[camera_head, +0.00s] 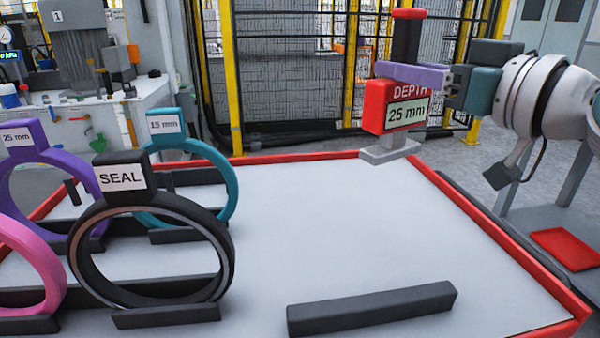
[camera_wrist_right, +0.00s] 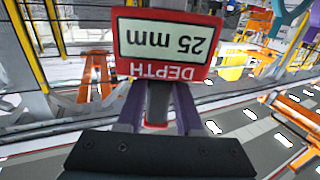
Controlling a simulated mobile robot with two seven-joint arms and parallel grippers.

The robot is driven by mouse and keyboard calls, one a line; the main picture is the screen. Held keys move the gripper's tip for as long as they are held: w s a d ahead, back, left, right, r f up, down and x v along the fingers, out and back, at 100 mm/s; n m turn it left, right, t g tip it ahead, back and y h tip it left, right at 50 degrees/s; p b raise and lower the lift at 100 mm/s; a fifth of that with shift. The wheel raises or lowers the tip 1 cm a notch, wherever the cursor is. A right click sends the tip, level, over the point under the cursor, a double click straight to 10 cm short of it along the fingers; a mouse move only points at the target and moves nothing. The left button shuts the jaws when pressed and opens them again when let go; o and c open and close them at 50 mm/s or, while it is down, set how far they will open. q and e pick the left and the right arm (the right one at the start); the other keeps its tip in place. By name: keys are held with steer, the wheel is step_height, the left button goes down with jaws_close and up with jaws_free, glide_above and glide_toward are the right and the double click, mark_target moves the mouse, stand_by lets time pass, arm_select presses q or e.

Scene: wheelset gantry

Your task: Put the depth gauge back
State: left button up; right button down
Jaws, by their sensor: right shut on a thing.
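The depth gauge (camera_head: 393,112) has a red body, a label reading "DEPTH 25 mm", a black handle with a red cap and a grey foot. My right gripper (camera_head: 405,73), with purple fingers, is shut around the gauge's dark handle and holds it upright above the back right of the table. In the right wrist view the gauge (camera_wrist_right: 168,42) shows upside down between the fingers (camera_wrist_right: 158,105). My left gripper is not in view.
A white table (camera_head: 300,230) with a red rim carries a black SEAL ring (camera_head: 88,250), a teal 15 mm ring (camera_head: 232,190), a purple 25 mm ring (camera_head: 15,155) and a pink ring (camera_head: 45,260) on the left. A dark bar (camera_head: 372,308) lies at the front. The table's middle is clear.

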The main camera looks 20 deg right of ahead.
step_height(320, 180, down, 10)
steer(key=b, duration=0.4)
steer(key=shift+r, duration=0.1)
steer(key=shift+f+b, duration=1.5)
steer(key=shift+f, duration=0.65)
steer(key=shift+f, duration=0.15)
steer(key=c, duration=0.6)
jaws_free()
steer(key=shift+o, duration=0.2)
steer(key=b, duration=0.4)
glide_toward(399, 148)
steer(key=f, duration=0.2)
steer(key=s+f, duration=0.1)
steer(key=f, duration=0.1)
steer(key=shift+s+f, duration=0.15)
steer(key=shift+s, duration=0.05)
